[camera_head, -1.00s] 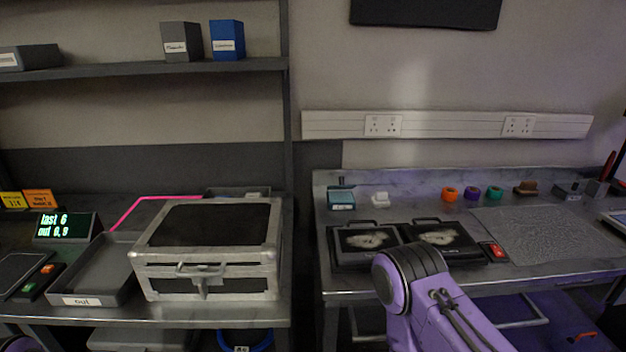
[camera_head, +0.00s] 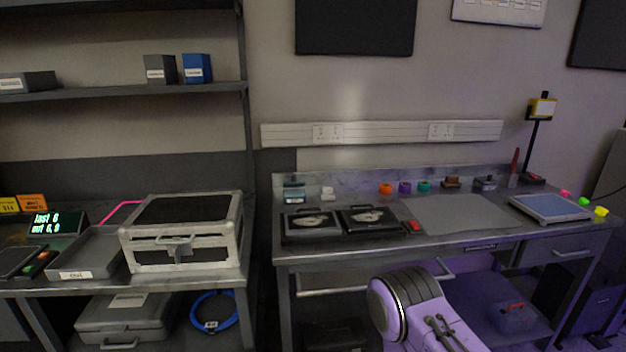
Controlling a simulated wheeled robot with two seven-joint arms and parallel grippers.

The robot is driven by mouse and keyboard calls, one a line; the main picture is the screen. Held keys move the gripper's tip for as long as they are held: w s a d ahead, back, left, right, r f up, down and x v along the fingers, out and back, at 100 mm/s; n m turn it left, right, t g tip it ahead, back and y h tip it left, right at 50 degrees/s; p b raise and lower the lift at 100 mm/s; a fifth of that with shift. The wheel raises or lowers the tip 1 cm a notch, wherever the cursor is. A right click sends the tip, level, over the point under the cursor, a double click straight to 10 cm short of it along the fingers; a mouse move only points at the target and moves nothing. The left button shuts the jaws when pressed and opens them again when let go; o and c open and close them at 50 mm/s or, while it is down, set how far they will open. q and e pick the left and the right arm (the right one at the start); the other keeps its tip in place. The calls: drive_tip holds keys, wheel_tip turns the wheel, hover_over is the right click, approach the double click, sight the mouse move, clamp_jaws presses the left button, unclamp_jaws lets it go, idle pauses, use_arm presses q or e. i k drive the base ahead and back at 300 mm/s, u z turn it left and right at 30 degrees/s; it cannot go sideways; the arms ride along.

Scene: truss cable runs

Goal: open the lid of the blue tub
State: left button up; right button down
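I cannot tell for certain which thing is the blue tub. A small container with a blue-teal top (camera_head: 294,192) stands at the back left of the right bench, and its top looks closed. A bluish-purple box with an orange part on top (camera_head: 515,316) sits low under the right end of that bench, in purple light. A blue upright box (camera_head: 197,68) with a white label stands on the wall shelf. Neither gripper is in view. Only a purple link of my arm shows at the bottom, in front of the right bench.
A silver case (camera_head: 185,252) and a grey tray (camera_head: 90,262) stand on the left bench. Two black cases (camera_head: 331,222) lie on the right bench (camera_head: 350,252), beside a grey mat (camera_head: 458,214) and a scale (camera_head: 549,208).

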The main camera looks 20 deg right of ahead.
sight(293, 184)
drive_tip(key=z, duration=0.8)
drive_tip(key=i, duration=0.35)
drive_tip(key=z, duration=0.05)
